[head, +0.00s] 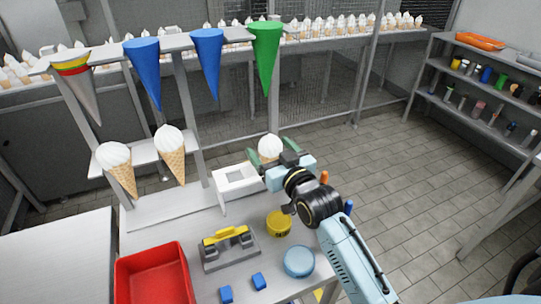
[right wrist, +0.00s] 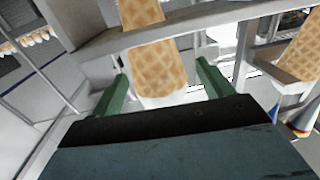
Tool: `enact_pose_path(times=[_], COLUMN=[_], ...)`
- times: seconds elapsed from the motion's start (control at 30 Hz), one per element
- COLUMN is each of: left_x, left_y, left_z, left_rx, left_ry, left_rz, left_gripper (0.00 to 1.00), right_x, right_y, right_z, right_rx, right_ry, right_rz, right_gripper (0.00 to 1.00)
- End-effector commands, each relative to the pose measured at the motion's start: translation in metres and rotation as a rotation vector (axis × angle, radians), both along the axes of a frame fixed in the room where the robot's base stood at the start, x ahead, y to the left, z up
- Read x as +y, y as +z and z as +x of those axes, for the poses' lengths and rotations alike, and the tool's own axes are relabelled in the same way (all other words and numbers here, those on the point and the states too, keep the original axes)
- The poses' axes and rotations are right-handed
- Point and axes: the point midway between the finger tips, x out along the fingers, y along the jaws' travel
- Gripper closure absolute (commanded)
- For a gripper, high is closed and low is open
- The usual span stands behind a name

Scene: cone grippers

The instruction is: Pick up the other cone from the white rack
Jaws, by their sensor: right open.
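Two waffle cones with white swirl tops, one on the left (head: 117,170) and one to its right (head: 172,160), sit in the white rack (head: 145,151) in the head view. A third cone (head: 269,145) shows at my right gripper (head: 271,156). In the right wrist view, a waffle cone (right wrist: 152,55) stands between the green fingers of my right gripper (right wrist: 165,90), with visible gaps on both sides; the gripper is open. Another cone (right wrist: 302,50) is at the right edge there. My left gripper is out of view.
A white box-shaped holder (head: 238,180) stands left of my right gripper. The table also carries a red bin (head: 152,277), a grey tray with a yellow item (head: 229,248), a yellow tub (head: 279,223), a blue round lid (head: 299,261) and blue blocks. Coloured cones hang above.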

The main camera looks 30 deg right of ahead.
Motion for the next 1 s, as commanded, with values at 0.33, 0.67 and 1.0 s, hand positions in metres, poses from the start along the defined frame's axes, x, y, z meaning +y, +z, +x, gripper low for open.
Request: enact_pose_path(times=[0.33,0.67,1.0], left_x=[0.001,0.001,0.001], left_y=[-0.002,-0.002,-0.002], left_z=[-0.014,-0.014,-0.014], left_rx=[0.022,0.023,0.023], left_ry=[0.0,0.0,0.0], left_rz=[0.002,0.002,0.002], left_gripper=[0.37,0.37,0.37], right_x=[0.001,0.001,0.001], right_y=[0.0,0.0,0.002], right_z=[0.024,0.023,0.023], right_rx=[0.0,0.0,-0.001], right_ry=[0.0,0.0,0.0], right_rz=[0.001,0.001,0.0], right_gripper=[0.21,0.5,0.58])
